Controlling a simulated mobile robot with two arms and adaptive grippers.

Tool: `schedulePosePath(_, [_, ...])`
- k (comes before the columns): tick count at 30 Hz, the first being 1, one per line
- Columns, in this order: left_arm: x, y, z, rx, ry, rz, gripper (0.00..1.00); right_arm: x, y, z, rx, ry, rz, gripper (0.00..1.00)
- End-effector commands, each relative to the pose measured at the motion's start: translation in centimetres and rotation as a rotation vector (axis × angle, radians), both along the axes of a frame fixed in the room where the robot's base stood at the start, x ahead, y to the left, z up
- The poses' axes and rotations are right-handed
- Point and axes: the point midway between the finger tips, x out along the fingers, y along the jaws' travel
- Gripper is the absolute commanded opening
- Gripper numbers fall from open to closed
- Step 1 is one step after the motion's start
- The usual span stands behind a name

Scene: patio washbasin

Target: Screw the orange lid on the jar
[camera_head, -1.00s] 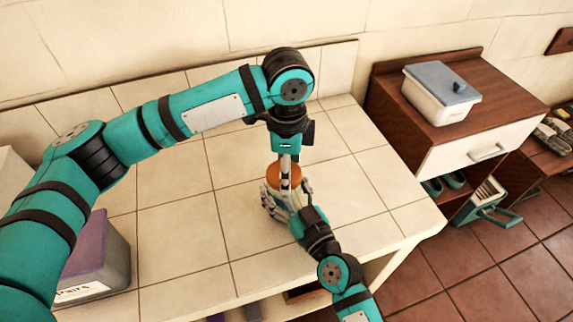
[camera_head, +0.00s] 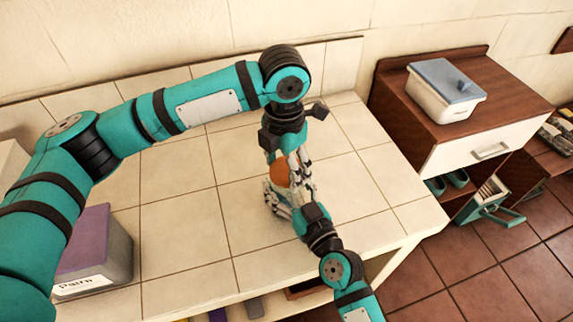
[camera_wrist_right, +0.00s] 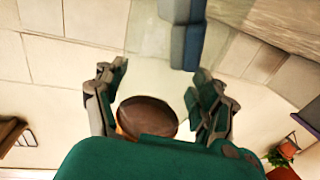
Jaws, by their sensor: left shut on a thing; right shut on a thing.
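The orange lid (camera_head: 280,175) is in the middle of the tiled counter in the head view. My left gripper (camera_head: 287,168) points down from above and is shut on the lid, its fingers around it. My right gripper (camera_head: 286,196) reaches in from the lower right, lower down, and is shut on the jar. The jar is almost wholly hidden under the lid and behind the fingers, so I cannot tell how the lid sits on it. In the right wrist view, the lid's round top (camera_wrist_right: 147,115) looks dark brown between the right gripper's fingers (camera_wrist_right: 160,90).
The tiled counter (camera_head: 185,235) is bare around the grippers. A grey bin with a purple lid (camera_head: 88,242) stands at its left front. To the right, a wooden cabinet (camera_head: 520,103) bears a white box with a blue lid (camera_head: 440,98). A tiled wall is behind.

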Motion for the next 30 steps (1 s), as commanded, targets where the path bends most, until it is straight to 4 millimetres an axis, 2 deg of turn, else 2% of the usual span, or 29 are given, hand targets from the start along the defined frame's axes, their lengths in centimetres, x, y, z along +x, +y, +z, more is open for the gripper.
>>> schedulePosePath(5, [0.19,0.13,0.07,0.000,-0.003,-0.171,0.56,-0.03,-0.01,-0.04,0.000,0.001,0.000,0.00])
schedulePosePath(14, [0.21,0.12,0.07,0.000,-0.003,-0.192,0.56,-0.03,-0.01,-0.04,0.000,0.001,0.000,0.00])
schedulePosePath(15, [0.21,0.12,0.07,0.000,-0.003,-0.191,0.67,-0.04,0.00,-0.04,0.000,0.001,0.000,0.00])
schedulePosePath(20, [0.18,0.11,0.05,0.000,-0.003,-0.191,0.88,-0.04,0.00,-0.04,0.000,0.001,0.000,0.00])
schedulePosePath(30, [0.15,0.06,0.27,-0.001,-0.002,-0.191,0.89,-0.03,0.02,-0.03,0.000,0.001,0.001,0.00])
